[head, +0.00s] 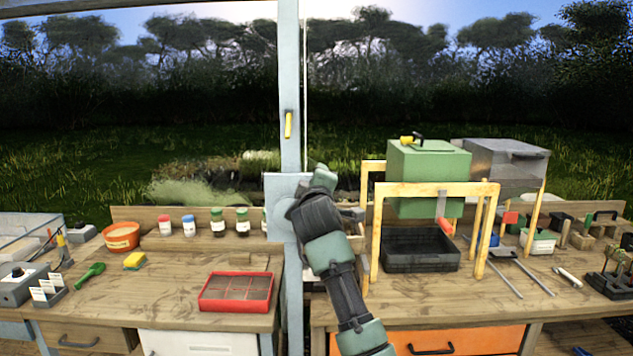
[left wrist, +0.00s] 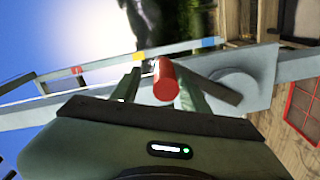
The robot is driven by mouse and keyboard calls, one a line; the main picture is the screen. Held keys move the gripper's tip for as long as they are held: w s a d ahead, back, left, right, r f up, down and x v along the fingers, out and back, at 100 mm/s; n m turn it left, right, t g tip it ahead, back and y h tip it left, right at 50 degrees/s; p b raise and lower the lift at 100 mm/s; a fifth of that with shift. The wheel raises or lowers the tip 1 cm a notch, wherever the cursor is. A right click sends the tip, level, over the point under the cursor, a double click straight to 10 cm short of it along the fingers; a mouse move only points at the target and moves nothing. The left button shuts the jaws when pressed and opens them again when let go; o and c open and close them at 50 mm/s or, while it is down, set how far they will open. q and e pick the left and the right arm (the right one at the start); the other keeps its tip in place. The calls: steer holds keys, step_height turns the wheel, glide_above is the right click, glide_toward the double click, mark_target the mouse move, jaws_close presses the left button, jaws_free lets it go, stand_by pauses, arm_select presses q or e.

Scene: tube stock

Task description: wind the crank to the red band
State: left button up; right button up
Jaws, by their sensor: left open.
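The crank is on a grey plate (head: 283,190) on the pale upright post (head: 290,70). In the left wrist view its red handle (left wrist: 164,84) lies between the fingertips of my left gripper (left wrist: 160,92), which is open around it. I cannot tell whether either finger touches it. The crank's grey arm (left wrist: 216,90) runs to a round hub (left wrist: 243,92). Red (left wrist: 77,71), yellow (left wrist: 140,57) and blue (left wrist: 208,42) marks show along a pale strip in that view. In the head view my left gripper (head: 319,180) covers the handle. My right gripper is out of view.
A red tray (head: 236,307) and several small jars are on the bench left of the post. To the right, a yellow frame (head: 434,190) stands around a green box (head: 428,165) above a black crate (head: 420,265). A yellow piece (head: 289,125) is higher on the post.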

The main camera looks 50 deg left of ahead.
arm_select(q)
steer(key=b+v, duration=0.2)
steer(key=v, duration=0.5)
steer(key=shift+r, duration=0.15)
steer(key=shift+s, duration=0.15)
